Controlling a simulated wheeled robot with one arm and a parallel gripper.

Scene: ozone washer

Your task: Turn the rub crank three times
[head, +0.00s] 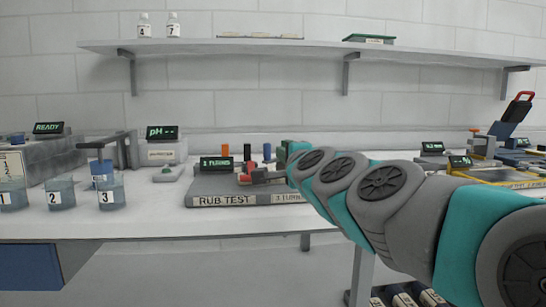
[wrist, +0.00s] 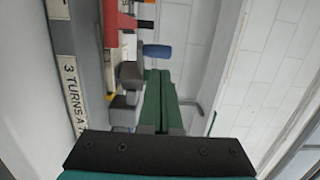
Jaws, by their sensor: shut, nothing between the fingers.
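The rub test station (head: 215,188) sits on the bench left of my arm, with a "RUB TEST" label on its front edge. A small lit display (head: 216,163) on it shows a turns reading, the digit too small to be sure of. In the wrist view a grey block (wrist: 130,74) and the blue knob (wrist: 158,51) lie just beside and beyond the fingertips. I cannot tell which part is the crank or whether I touch it.
Numbered beakers (head: 110,193) stand on the left of the bench, with a pH meter (head: 162,148) behind. A shelf (head: 240,46) with bottles is on the wall above. More instruments (head: 490,170) stand at the right. The front strip of the bench is clear.

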